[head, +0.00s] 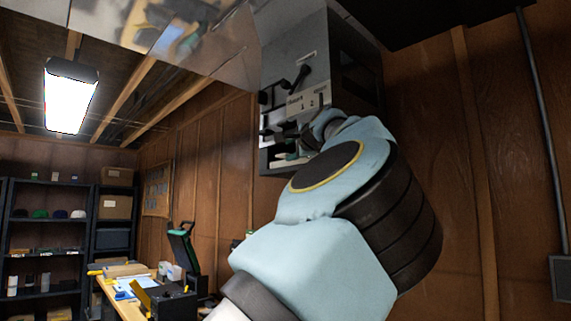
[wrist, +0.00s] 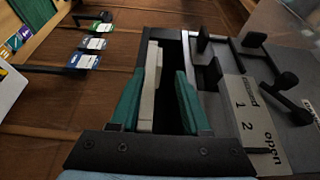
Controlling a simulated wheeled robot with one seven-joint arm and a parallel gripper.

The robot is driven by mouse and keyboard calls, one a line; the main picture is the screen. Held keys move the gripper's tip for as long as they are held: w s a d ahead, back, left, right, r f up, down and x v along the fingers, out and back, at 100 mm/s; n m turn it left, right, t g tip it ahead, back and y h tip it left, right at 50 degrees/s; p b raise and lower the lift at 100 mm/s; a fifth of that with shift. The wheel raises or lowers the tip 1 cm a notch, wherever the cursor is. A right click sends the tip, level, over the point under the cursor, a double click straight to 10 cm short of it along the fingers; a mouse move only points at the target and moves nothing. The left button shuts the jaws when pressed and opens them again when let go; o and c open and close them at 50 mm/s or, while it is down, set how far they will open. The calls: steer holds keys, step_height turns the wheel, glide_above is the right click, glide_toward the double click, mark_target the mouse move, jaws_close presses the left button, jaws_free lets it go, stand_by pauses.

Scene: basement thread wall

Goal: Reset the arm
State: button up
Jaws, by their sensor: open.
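My gripper (wrist: 166,70) has green fingers, which stand apart in the wrist view. A pale grey bar (wrist: 150,92) shows between them, close along the left finger; I cannot tell whether they touch. In the head view my arm reaches up to a grey and black wall box (head: 290,55), and my gripper is by its lower front, mostly hidden by my arm. The box has a pale label plate (wrist: 250,120) with "1", "2" and "open", and a black lever (wrist: 280,85), which shows right of my gripper in the wrist view.
Wood panelling (head: 215,150) lies behind the box. A workbench (head: 125,305) with tools stands at lower left, and dark shelves (head: 45,230) stand farther left. Several hanging tags (wrist: 92,43) show left of my gripper. A conduit (head: 540,110) runs down the right wall.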

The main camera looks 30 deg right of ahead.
steer(key=shift+b+v, duration=0.45)
steer(key=shift+v, duration=1.1)
steer(key=shift+a, duration=0.1)
